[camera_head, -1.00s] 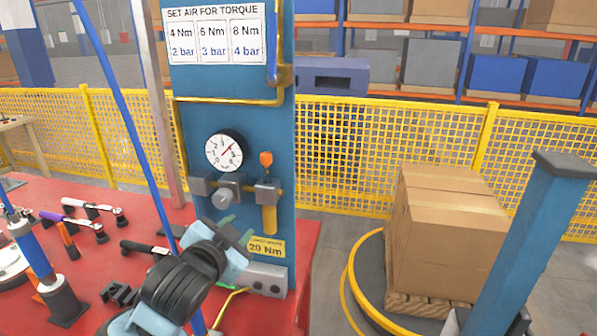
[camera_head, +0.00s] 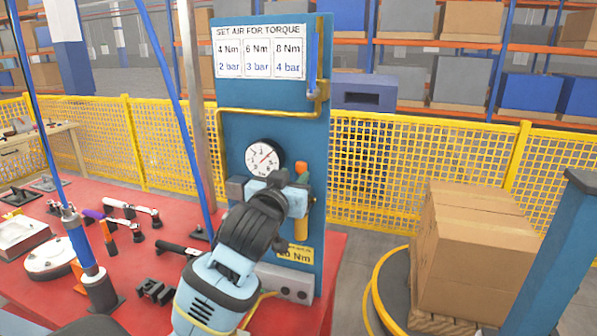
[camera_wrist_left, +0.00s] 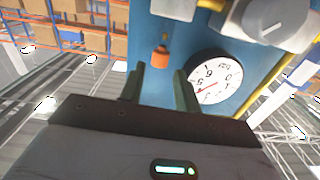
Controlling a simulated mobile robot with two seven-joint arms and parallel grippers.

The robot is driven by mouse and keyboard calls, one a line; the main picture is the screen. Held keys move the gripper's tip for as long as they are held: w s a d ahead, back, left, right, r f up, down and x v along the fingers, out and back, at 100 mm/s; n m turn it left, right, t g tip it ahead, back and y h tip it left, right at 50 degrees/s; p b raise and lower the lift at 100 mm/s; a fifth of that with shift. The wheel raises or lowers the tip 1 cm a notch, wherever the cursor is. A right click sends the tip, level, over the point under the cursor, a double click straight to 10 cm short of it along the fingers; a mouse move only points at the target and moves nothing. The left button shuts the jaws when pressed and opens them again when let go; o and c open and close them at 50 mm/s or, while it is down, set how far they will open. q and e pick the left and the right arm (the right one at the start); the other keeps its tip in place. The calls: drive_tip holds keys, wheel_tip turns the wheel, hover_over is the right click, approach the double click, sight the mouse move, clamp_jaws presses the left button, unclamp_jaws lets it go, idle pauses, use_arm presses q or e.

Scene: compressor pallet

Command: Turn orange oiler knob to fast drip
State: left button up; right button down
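The small orange oiler knob (camera_head: 301,167) is on the blue panel, right of the gauge, above the yellow oiler bowl (camera_head: 301,230). It also shows in the left wrist view (camera_wrist_left: 160,58). My left gripper (camera_head: 290,186) is raised in front of the panel, and its body hides the regulator and part of the oiler. In the left wrist view its two dark fingers (camera_wrist_left: 160,72) are apart and empty, with the knob in line with the gap, just beyond the tips. I cannot tell whether they touch anything. My right gripper is not in view.
The round white gauge (camera_head: 263,157) is just left of the knob. A grey regulator knob (camera_wrist_left: 270,20) sits close by in the wrist view. A yellow pipe (camera_head: 260,114) crosses the panel above. Tools lie on the red table (camera_head: 150,265). Boxes (camera_head: 480,250) stand at right.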

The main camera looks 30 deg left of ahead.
sight(300, 169)
use_arm(q)
drive_tip(key=shift+x, duration=2)
clamp_jaws()
